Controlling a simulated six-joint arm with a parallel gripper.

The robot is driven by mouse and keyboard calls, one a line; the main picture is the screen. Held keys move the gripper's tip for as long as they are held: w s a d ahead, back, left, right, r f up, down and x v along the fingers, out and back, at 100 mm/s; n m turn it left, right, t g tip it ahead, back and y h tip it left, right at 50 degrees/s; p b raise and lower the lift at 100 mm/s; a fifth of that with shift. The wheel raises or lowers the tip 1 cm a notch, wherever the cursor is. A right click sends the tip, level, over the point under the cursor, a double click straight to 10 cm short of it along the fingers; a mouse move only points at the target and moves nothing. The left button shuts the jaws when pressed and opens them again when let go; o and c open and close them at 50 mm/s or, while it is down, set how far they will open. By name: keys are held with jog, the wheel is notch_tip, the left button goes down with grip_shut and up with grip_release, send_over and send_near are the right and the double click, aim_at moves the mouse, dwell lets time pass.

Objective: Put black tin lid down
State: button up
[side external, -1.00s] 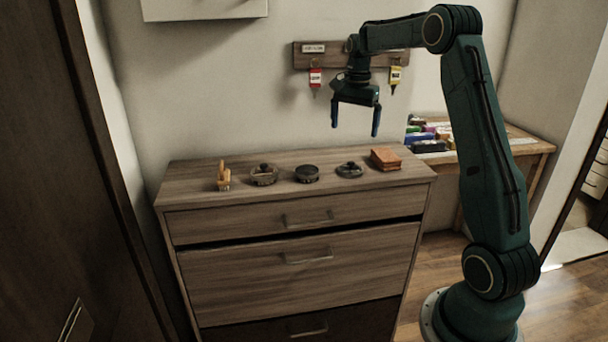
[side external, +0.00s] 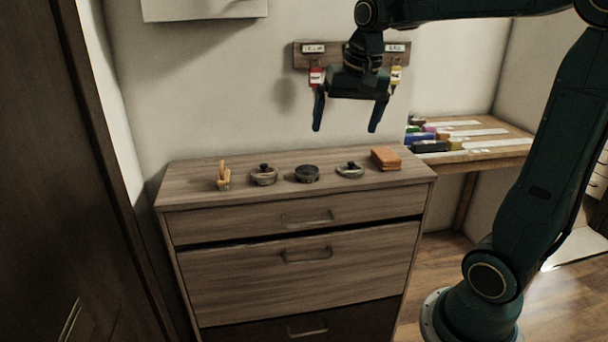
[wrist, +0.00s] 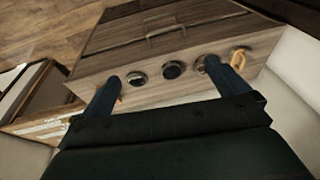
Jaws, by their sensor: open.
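A round black tin (side external: 307,173) stands in the middle of the dresser top; it shows as a dark disc in the wrist view (wrist: 172,69). Its top looks dark, and I cannot tell a separate lid from the body. A low round grey piece with a dark knob (side external: 350,170) lies to its right, and a round pot with a dark knob (side external: 263,175) stands to its left. My gripper (side external: 346,128) is open and empty, fingers pointing down, in the air above the dresser. In the wrist view its fingers (wrist: 161,70) frame the row of objects.
A small wooden object (side external: 223,177) stands at the left of the dresser top (side external: 285,195). An orange-brown block (side external: 386,158) lies at the right. A key rack (side external: 340,49) with red and yellow tags hangs behind. A side table (side external: 485,150) holds several coloured items.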

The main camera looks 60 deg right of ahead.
jog(key=s+a+f+n+t+y, duration=0.1)
jog(key=s+a+f+n+t, duration=0.2)
jog(key=s+a+n, duration=0.5)
jog(key=s+a+f, duration=0.1)
jog(key=s+a, duration=0.2)
jog(key=s, duration=0.3)
jog(key=shift+s+f+n, duration=0.25)
jog(key=shift+f+n, duration=0.05)
jog(key=shift+n, duration=0.1)
